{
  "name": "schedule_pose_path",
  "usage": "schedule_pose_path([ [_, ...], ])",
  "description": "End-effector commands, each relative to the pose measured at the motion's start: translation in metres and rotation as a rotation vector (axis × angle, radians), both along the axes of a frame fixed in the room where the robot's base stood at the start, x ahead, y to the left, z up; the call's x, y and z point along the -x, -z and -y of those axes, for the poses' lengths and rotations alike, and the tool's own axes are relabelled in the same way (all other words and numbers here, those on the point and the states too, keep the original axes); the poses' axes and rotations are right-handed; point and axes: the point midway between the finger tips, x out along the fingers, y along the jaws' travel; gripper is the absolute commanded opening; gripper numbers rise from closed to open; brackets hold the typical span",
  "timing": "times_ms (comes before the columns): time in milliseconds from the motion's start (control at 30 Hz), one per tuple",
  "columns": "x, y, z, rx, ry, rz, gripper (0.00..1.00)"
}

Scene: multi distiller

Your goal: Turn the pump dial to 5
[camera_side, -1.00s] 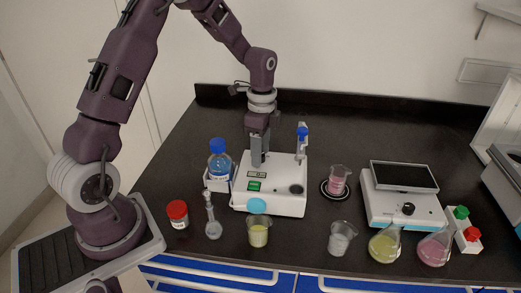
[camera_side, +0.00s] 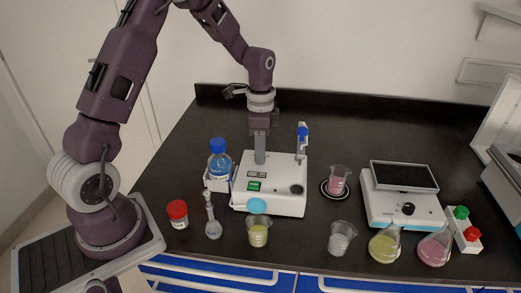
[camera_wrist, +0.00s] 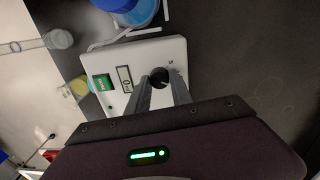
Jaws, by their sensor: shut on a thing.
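The white pump box (camera_side: 270,195) stands on the dark bench in the side view. It has a green panel (camera_side: 254,186), a small display (camera_side: 257,174) and a dark round spot near its front right. In the wrist view the box (camera_wrist: 112,72) shows its black round dial (camera_wrist: 159,76), green button and display; the display digits are too small to read surely. My gripper (camera_side: 260,160) points straight down over the back of the box. In the wrist view its fingers (camera_wrist: 160,84) are shut on the dial, one on each side.
A blue-capped bottle (camera_side: 219,165) stands close left of the box. The bench behind is clear.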

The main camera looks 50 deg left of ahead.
Motion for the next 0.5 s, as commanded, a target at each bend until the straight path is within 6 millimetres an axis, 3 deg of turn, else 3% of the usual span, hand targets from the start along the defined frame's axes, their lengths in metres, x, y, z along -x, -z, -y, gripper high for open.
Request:
schedule_pose_path([
  [500,0.0002,-0.0011,-0.0009,0.0,-0.489,0.002,0.0],
])
